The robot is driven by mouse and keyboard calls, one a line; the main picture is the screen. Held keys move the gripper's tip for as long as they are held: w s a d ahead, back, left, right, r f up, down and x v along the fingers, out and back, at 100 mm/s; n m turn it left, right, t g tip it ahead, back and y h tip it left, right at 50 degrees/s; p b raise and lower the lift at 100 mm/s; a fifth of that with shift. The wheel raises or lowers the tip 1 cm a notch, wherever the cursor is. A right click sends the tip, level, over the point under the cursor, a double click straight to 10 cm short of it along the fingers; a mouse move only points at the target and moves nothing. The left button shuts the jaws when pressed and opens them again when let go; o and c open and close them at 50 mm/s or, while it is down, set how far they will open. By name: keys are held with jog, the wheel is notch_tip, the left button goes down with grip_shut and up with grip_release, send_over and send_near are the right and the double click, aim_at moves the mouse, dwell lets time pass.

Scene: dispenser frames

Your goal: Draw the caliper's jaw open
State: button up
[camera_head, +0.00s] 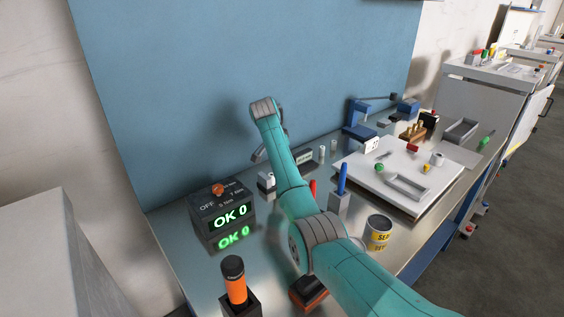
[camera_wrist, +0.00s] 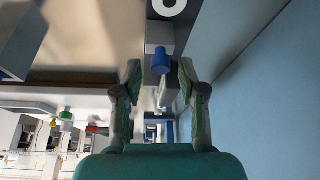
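My gripper (camera_wrist: 160,72) is open in the wrist view, with one finger on each side of the picture's middle. Between and beyond the fingertips is a blue knob (camera_wrist: 161,61) in front of a grey block (camera_wrist: 159,38). A thin pale bar (camera_wrist: 162,93) shows between the fingers; I cannot tell whether it is part of the caliper. Nothing is clearly gripped. In the head view my arm covers most of the gripper near the blue back panel. A grey block with a small display (camera_head: 304,157) lies just right of the arm; I cannot tell whether it is the caliper.
A counter box reading OK 0 (camera_head: 222,207) stands left of my arm. A blue marker (camera_head: 343,179) stands upright in a block, with a tin (camera_head: 378,232) nearby. A white board (camera_head: 352,172) holds small parts. A blue vise (camera_head: 357,116) stands behind. The blue panel (camera_head: 190,90) closes off the back.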

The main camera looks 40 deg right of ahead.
jog(key=v, duration=1.2)
jog(key=shift+s, duration=0.15)
dwell(0.5)
